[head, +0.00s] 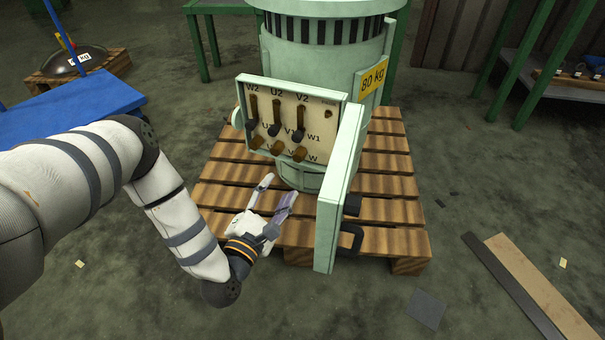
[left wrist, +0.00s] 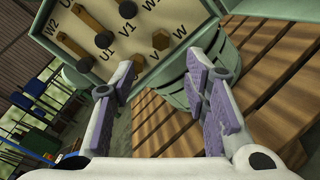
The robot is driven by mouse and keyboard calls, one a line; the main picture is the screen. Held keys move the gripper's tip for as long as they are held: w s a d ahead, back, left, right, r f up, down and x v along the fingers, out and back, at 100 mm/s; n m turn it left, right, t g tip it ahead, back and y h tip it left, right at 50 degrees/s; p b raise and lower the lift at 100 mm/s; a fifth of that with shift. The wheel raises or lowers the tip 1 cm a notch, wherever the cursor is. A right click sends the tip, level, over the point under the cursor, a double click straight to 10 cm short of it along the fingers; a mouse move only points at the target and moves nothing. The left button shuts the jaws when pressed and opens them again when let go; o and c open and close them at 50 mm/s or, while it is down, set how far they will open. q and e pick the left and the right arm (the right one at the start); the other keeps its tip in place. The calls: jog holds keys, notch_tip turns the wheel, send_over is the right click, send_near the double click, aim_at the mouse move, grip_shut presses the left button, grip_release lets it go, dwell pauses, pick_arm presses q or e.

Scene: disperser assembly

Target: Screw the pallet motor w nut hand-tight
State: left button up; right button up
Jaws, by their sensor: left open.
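The green motor (head: 325,55) stands upright on a wooden pallet (head: 400,210). Its open terminal box (head: 340,97) faces me, with lettered rows of brass and dark fittings. The brass W nut (head: 299,154) sits at the right end of the lowest row, near the W label. In the left wrist view a brass nut (left wrist: 161,39) shows above the space between my fingertips; I cannot tell for sure which nut it is. My left gripper (head: 279,187) is open and empty, below the terminal box and apart from the nuts. My right gripper is not in view.
The box's open cover (head: 342,190) stands out on the right of the terminals, close to the left gripper. A blue table (head: 85,106) is at the left. A shelf (head: 550,85) stands at the far right, and planks (head: 540,285) lie on the floor.

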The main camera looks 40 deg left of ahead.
aim_at(297, 159)
pick_arm(q)
jog(key=b+x, duration=0.2)
jog(key=x, duration=0.7)
jog(key=shift+w+f, duration=0.15)
jog(key=shift+w, duration=0.05)
jog(key=shift+w+a, duration=0.15)
jog(key=shift+w, duration=0.3)
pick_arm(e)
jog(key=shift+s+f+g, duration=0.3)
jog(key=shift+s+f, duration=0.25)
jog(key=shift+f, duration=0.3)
pick_arm(q)
grip_shut()
